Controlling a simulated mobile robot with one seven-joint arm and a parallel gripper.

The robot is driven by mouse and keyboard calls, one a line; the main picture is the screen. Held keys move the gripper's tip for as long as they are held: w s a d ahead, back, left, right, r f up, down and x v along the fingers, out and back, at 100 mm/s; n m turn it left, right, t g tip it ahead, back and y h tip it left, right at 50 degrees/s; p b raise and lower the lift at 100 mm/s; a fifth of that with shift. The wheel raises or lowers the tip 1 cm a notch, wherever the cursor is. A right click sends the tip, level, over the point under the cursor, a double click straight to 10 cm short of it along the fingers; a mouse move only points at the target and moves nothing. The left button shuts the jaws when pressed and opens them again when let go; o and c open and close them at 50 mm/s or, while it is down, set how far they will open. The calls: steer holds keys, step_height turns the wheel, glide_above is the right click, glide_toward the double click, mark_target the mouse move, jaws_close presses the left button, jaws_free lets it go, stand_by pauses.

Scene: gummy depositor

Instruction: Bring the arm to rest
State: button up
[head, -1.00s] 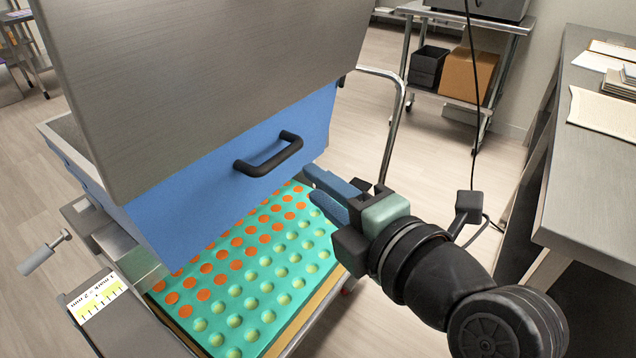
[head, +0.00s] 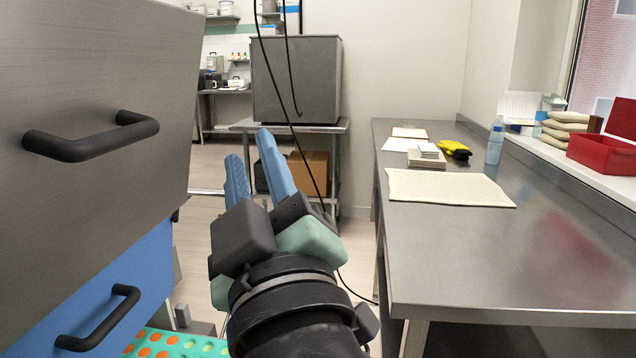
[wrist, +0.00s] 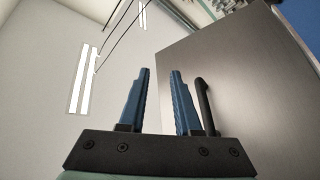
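My gripper (head: 252,168) points upward in front of the machine, its two blue fingers apart with nothing between them. In the wrist view the fingers (wrist: 158,95) also stand apart and empty, with the ceiling and wall behind them. The depositor's steel upper body (head: 95,60) with a black handle (head: 90,140) is at the left, beside my gripper. Its blue lower panel (head: 110,280) has a second black handle (head: 100,320). I cannot tell the exact gap between my gripper and the machine.
A teal tray (head: 200,346) with orange and pale pieces shows at the bottom left. A steel table (head: 430,250) runs along the right, with a cloth sheet (head: 450,188) on it. A steel cabinet (head: 297,80) on a cart stands behind. Black cables hang down near my fingers.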

steer(key=s+d+r+m+t+h, duration=0.3)
steer(key=s+r+m, duration=0.1)
steer(key=r+m, duration=0.2)
steer(key=s+d+r+m+t+h, duration=0.3)
steer(key=s+r+m+h, duration=0.1)
steer(key=s+r+m, duration=0.15)
step_height(320, 180, up, 23)
steer(key=w+p, duration=0.1)
steer(key=p, duration=2.2)
steer(key=shift+w+a, duration=0.15)
steer(key=shift+a, duration=0.05)
steer(key=shift+f, duration=0.1)
